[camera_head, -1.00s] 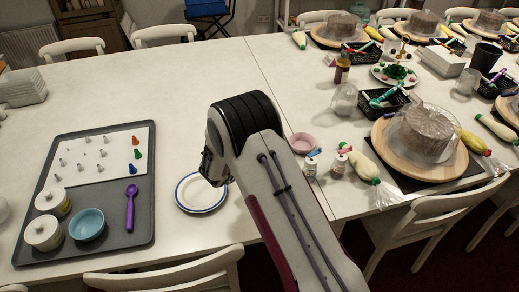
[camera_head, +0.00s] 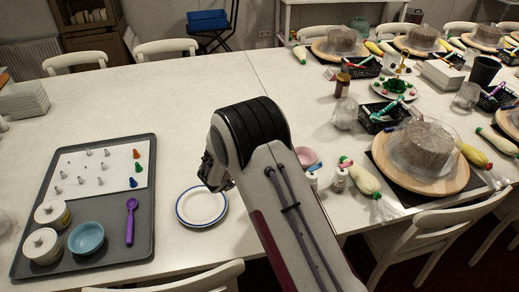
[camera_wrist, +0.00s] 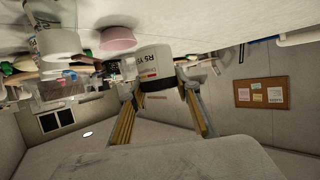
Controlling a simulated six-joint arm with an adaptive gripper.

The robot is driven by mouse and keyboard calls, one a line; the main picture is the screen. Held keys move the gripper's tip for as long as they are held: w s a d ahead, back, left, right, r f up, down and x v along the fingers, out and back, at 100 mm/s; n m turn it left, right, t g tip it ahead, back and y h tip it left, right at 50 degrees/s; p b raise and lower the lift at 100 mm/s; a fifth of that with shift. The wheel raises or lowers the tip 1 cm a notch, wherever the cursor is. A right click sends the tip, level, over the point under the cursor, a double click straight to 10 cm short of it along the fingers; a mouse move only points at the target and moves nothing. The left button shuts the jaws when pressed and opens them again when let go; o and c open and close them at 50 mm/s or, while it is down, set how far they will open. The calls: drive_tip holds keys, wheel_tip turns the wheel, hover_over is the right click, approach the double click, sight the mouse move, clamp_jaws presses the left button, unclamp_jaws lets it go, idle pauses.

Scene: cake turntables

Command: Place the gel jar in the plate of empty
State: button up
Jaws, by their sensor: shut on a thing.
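A white jar with a printed label and a dark band (camera_wrist: 157,65), which looks like the gel jar, sits between the two fingers of my gripper (camera_wrist: 163,88) in the wrist view. My gripper is shut on it. In the head view my gripper (camera_head: 213,173) is largely hidden by my own wrist, and I cannot make out the jar there. An empty white plate with a blue rim (camera_head: 202,207) lies on the table just below my gripper in the picture. The plate does not clearly show in the wrist view.
A grey tray (camera_head: 140,245) at left holds a blue bowl (camera_head: 86,238), two lidded pots, a purple scoop (camera_head: 131,222) and piping tips. Right of my arm are a pink bowl (camera_head: 306,156), small white bottles (camera_head: 339,180) and a cake on a wooden turntable (camera_head: 425,185). The table's back middle is clear.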

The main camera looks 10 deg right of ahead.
drive_tip(key=s+a+n+t+y, duration=0.1)
drive_tip(key=a+n+y, duration=0.1)
drive_tip(key=a, duration=1.2)
drive_tip(key=r+m+h, duration=0.1)
hover_over(202, 206)
drive_tip(key=shift+g, duration=0.3)
drive_tip(key=shift+f, duration=3.1)
drive_tip(key=shift+f, duration=0.1)
drive_tip(key=shift+f, duration=1.8)
drive_tip(key=shift+f, duration=0.1)
